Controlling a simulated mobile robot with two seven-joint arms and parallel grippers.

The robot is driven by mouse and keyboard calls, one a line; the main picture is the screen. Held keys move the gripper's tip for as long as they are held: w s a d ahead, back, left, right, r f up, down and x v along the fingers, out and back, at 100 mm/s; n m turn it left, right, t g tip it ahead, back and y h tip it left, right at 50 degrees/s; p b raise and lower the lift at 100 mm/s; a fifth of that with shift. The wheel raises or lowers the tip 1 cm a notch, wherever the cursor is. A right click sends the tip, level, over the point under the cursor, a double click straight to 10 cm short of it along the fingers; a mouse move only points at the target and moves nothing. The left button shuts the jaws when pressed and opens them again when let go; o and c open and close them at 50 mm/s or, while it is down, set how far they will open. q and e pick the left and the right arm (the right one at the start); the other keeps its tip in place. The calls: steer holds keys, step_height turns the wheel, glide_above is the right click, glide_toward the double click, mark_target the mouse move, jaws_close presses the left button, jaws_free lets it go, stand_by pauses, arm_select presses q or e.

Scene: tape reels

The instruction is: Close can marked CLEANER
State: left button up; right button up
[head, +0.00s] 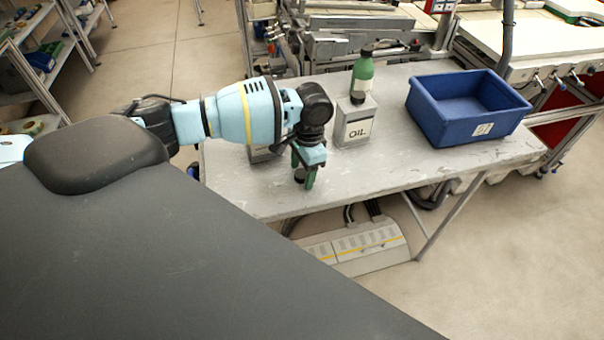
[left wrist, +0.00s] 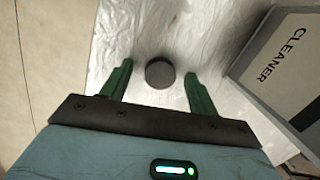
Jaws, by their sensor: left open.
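My left gripper (head: 305,180) points down over the grey table in the head view. In the left wrist view its green fingers (left wrist: 158,85) are open, with a dark round cap (left wrist: 160,73) lying between them, seemingly not gripped. The grey can marked CLEANER (left wrist: 285,66) stands to the right of the fingers in that view, its label showing; its opening cannot be made out. In the head view the can (head: 262,153) is mostly hidden behind my left arm. My right gripper is not in view.
A grey can marked OIL (head: 355,130) and a green bottle (head: 363,72) stand right of my gripper on the table (head: 385,170). A blue bin (head: 455,120) sits farther right. The table's front edge is close to my gripper; the front middle of the table is clear.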

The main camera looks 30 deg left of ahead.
mark_target(302, 177)
arm_select(q)
steer(key=c, duration=1)
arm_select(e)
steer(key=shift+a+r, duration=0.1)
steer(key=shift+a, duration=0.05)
arm_select(q)
steer(key=shift+r, duration=0.15)
steer(key=shift+c, duration=0.2)
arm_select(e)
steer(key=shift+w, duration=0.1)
